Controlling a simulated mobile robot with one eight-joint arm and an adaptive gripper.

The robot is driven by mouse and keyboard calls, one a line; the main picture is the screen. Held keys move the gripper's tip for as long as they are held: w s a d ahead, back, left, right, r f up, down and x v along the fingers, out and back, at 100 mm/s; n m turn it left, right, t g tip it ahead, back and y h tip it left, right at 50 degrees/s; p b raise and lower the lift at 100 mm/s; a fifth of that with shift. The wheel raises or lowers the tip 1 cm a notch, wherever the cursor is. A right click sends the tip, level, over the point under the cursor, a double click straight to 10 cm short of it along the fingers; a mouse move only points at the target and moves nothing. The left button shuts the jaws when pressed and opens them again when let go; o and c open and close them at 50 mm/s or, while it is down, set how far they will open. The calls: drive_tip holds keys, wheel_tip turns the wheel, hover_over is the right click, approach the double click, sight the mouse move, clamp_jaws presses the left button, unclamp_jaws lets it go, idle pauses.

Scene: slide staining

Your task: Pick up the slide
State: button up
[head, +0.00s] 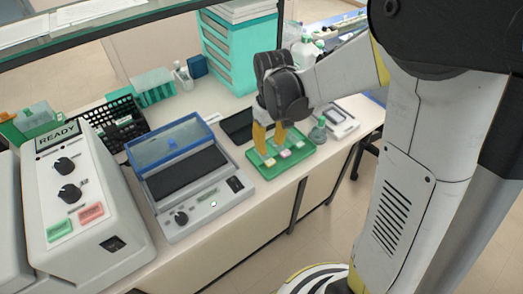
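A green tray (262,172) lies on the bench to the right of the blue-lidded device. Small pale pieces, some pinkish, sit in a row on it, including one at the front left (270,162), one in the middle (285,154) and one at the right (298,146). They may be slides, but they are too small to tell for sure. My gripper (269,147) points down over the tray's back left part. Its two yellow fingers are apart, with nothing visible between them. I cannot tell how high the fingertips are above the tray.
A blue-lidded device (205,203) stands left of the tray, and a white machine marked READY (88,205) farther left. A dark flat pad (236,126) lies behind the tray. A small grey-green bottle (318,131) stands at its right edge, near a white frame (342,122). Teal drawers (226,62) stand behind.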

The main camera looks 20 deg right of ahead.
sight(269, 161)
wheel_tip(269, 161, down, 8)
drive_tip(key=b, duration=0.3)
drive_tip(key=shift+r, duration=0.35)
clamp_jaws()
